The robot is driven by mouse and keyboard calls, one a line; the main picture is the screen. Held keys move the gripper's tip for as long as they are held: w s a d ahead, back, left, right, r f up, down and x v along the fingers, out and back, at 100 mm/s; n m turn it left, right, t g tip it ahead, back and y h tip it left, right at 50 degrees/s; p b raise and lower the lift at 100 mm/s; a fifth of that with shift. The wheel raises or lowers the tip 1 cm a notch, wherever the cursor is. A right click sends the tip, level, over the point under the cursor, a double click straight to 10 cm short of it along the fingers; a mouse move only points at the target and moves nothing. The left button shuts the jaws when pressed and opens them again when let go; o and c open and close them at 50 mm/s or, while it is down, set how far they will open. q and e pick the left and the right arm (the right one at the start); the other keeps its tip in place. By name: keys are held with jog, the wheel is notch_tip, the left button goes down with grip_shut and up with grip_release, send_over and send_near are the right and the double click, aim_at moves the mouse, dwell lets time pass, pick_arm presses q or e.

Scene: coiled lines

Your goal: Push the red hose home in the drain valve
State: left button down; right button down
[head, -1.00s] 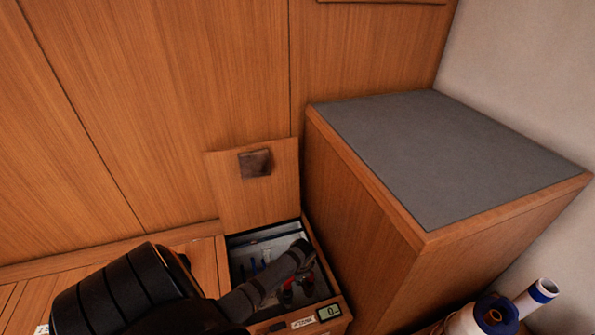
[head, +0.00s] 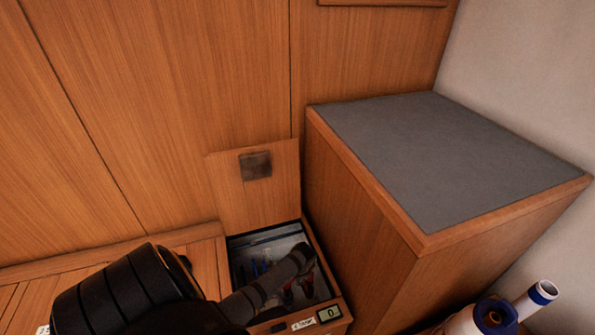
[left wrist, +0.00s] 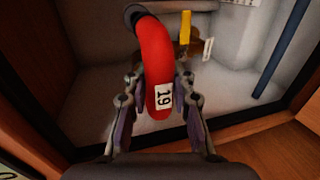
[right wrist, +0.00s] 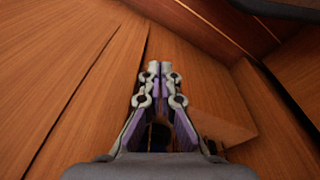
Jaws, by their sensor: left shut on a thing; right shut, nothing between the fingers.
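The red hose (left wrist: 156,50) shows in the left wrist view as a thick bend with a white "19" label. My left gripper (left wrist: 159,92) is shut on it, one finger on each side near the label. At the top, the hose meets a dark round part (left wrist: 138,12); how deep it sits cannot be told. A brass-coloured fitting with a yellow lever (left wrist: 186,27) stands just beside the hose; I cannot tell if it is the drain valve. In the head view my left arm reaches into the open locker and mostly hides the hose. My right gripper (right wrist: 160,72) is shut and empty.
The locker (head: 318,285) has a raised wooden lid (head: 258,185) behind it and a small display (head: 329,313) on its front edge. A grey-topped cabinet (head: 450,150) stands close on its right. Wooden panels surround my right gripper. A blue rod (left wrist: 283,50) stands inside the locker.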

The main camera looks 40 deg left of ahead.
dwell(0.3)
pick_arm(q)
jog(key=shift+s+d+p, duration=0.1)
jog(key=shift+d+p, duration=0.1)
jog(key=shift+p, duration=0.2)
dwell(0.4)
jog(key=shift+p, duration=0.35)
jog(key=shift+s+d+b+x, duration=0.1)
jog(key=shift+d+b+x, duration=0.1)
jog(key=shift+b+x, duration=0.7)
jog(key=shift+s+d+b+x, duration=0.1)
jog(key=shift+d+b+x, duration=0.15)
jog(key=shift+b+x, duration=0.65)
jog(key=shift+a+f+p, duration=0.15)
jog(key=shift+f+p, duration=0.2)
jog(key=shift+f, duration=0.05)
